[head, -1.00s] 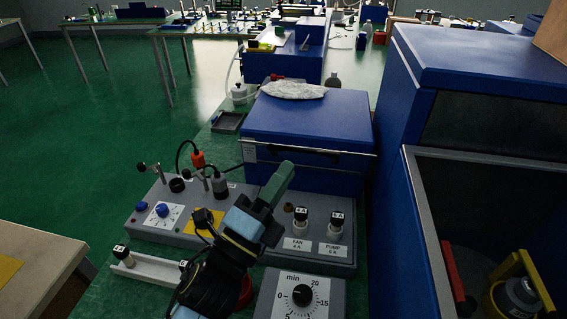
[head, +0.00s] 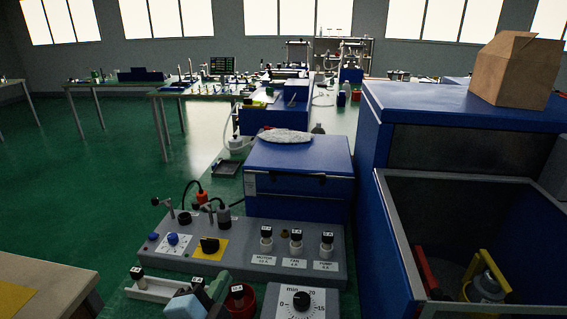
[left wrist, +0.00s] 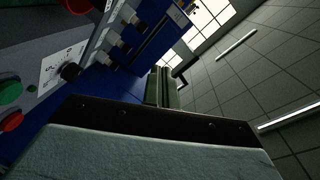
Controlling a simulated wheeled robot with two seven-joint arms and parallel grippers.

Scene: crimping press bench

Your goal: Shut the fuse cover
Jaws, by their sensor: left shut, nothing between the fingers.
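The fuse panel (head: 205,252) is a grey box with three upright fuse holders, MOTOR (head: 266,240), FAN (head: 296,243) and PUMP (head: 327,246). A blue box (head: 300,198) stands behind them, with a thin dark bar (head: 285,175) across its upper front. I cannot tell whether this bar belongs to the fuse cover; no cover lies over the fuses. My left gripper (head: 217,284) is shut and empty, low in front of the panel. Its fingers (left wrist: 168,88) also show in the left wrist view, apart from the panel. My right gripper is out of view.
A white rack (head: 160,290) with fuses lies left of my gripper, and a red cup (head: 240,301) stands close to its right. A timer dial box (head: 301,302) is at the front. Cables rise at the panel's back left.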

